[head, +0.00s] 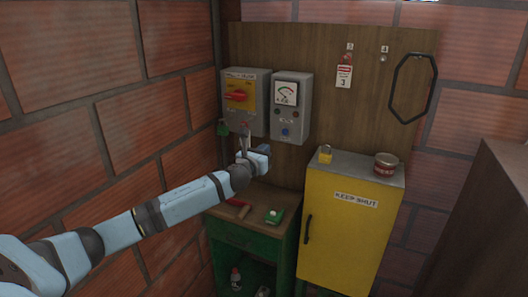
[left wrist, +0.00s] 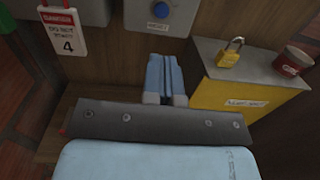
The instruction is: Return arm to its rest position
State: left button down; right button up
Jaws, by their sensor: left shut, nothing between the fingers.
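My left arm (head: 185,198) reaches in from the left in the head view. Its gripper (head: 244,140) is in front of the lower edge of the grey switch box (head: 258,115). In the left wrist view the two blue fingers (left wrist: 164,78) are together with nothing between them. They are below the grey meter box with its blue button (left wrist: 161,10). A red and white danger tag marked 4 (left wrist: 65,32) hangs left of the fingers in that view. My right gripper is in neither view.
A yellow cabinet (head: 349,225) stands to the right, with a yellow padlock (head: 325,154) and a red tin (head: 386,163) on top. A green bench (head: 245,230) is below the gripper. A danger tag (head: 344,76) and a black hexagonal ring (head: 413,88) hang on the wooden board.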

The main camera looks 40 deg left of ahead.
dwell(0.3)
pick_arm(q)
jog(key=s+d+f+n+g+h, duration=0.2)
jog(key=s+d+f+n, duration=0.45)
jog(key=d+f, duration=0.4)
jog(key=s+d+f+n+g+h, duration=0.2)
jog(key=s+d+f+n, duration=0.5)
jog(key=f, duration=0.6)
jog(key=s+d+f+n+g, duration=0.1)
jog(key=s+d+f+n, duration=0.2)
jog(key=s+n, duration=0.3)
jog(key=s+d+f+n+g+h, duration=0.1)
jog(key=s+d+f+n, duration=0.2)
jog(key=s, duration=0.8)
jog(key=s+d+f+n+g+h, duration=0.1)
jog(key=s+d+f+n, duration=0.3)
jog(key=s+d+n, duration=0.3)
jog(key=shift+s+n, duration=0.85)
jog(key=shift+s, duration=0.35)
jog(key=shift+f, duration=0.1)
